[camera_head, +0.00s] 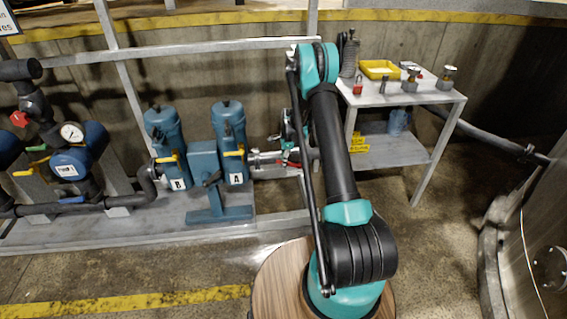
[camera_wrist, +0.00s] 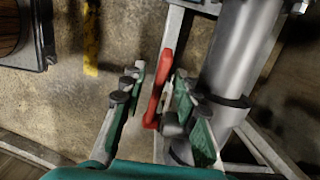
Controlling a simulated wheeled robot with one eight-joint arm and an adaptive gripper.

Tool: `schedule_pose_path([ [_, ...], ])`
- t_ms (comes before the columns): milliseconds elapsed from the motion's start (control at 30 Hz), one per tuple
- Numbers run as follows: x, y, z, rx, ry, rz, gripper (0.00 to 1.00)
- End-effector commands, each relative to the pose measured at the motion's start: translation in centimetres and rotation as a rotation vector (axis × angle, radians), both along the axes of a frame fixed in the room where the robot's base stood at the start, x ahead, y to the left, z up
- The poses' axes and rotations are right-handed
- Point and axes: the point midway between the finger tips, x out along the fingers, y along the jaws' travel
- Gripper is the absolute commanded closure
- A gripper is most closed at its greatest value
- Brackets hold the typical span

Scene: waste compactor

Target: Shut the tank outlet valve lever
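A red valve lever (camera_wrist: 158,88) stands between the two green fingers of my gripper (camera_wrist: 159,72) in the wrist view. The fingers are apart, with a visible gap between the left finger and the lever. The right finger is nearer to the lever; I cannot tell whether it touches. A grey pipe (camera_wrist: 238,60) with a dark band runs just right of the fingers. In the head view the red lever (camera_head: 291,163) shows at the metal outlet pipe (camera_head: 264,165), right of filter A. My arm hides much of the gripper and the pipe there.
Blue filter housings A (camera_head: 229,135) and B (camera_head: 166,140) with yellow handles stand left of the outlet. A small table (camera_head: 420,97) with a yellow tray (camera_head: 379,69) and loose parts stands behind right. A grey rail (camera_head: 200,47) crosses behind my arm.

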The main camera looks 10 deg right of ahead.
Motion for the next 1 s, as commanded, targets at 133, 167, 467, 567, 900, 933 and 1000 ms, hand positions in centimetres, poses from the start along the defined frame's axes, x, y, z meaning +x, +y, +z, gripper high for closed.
schedule_pose_path([
  [133,0.0,-0.1,0.4,0.000,0.000,0.000,0.70],
  [167,0.0,-0.1,0.6,0.000,0.000,0.000,0.70],
  [467,0.0,-0.8,5.9,0.000,0.000,0.000,0.70],
  [567,0.0,-1.1,7.9,0.000,0.000,0.000,0.70],
  [900,0.0,-1.6,11.7,0.000,0.000,0.000,0.70],
  [933,0.0,-1.6,11.8,0.000,0.000,0.000,0.70],
  [1000,0.0,-1.6,11.9,0.000,0.000,0.000,0.70],
])
